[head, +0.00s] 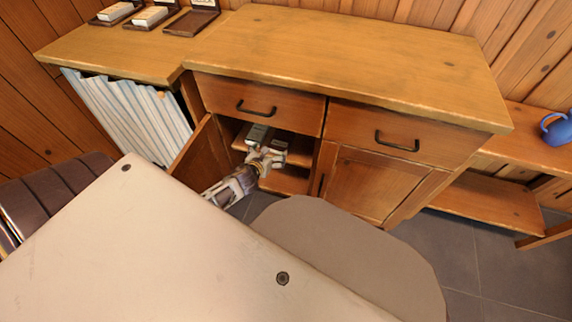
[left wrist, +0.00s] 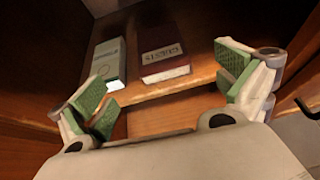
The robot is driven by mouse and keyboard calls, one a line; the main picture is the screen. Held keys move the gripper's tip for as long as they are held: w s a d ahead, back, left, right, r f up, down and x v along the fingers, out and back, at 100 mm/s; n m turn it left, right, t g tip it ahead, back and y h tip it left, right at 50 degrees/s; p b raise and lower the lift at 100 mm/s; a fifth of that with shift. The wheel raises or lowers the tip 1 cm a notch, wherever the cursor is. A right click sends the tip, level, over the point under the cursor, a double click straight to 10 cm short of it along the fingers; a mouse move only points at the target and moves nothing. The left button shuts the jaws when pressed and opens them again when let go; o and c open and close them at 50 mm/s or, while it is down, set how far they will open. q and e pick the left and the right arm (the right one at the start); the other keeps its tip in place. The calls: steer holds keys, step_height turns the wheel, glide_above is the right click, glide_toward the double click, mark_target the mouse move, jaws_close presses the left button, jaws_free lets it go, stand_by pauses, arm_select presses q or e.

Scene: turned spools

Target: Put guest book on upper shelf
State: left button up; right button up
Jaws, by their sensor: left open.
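The guest book (left wrist: 165,50) is dark red with a pale lettered label. In the left wrist view it lies flat on the upper shelf (left wrist: 200,78) inside the open cabinet, its near end by the shelf's front edge. My left gripper (head: 267,145) is at the cabinet opening in the head view. In the left wrist view its green-padded fingers (left wrist: 165,88) are spread wide, either side of the book's near end and apart from it. I cannot make out the book in the head view. My right gripper is not in view.
A pale green and white box (left wrist: 108,62) lies left of the book on the same shelf. A lower board (left wrist: 165,118) shows beneath. The open cabinet door (head: 200,152) stands left of my arm. Closed drawers (head: 262,105) are above the opening.

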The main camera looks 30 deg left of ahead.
arm_select(q)
steer(key=s+d+n+g+h, duration=0.3)
steer(key=s+d+n, duration=0.6)
steer(key=n, duration=0.7)
steer(key=s+d+f+n+g+h, duration=0.1)
steer(key=s+d+n+g+h, duration=0.2)
steer(key=s+d+n, duration=0.7)
steer(key=d+n+g, duration=0.1)
steer(key=d+n, duration=0.4)
steer(key=shift+d+f+n, duration=0.3)
steer(key=shift+d+n, duration=0.1)
steer(key=shift+s, duration=0.15)
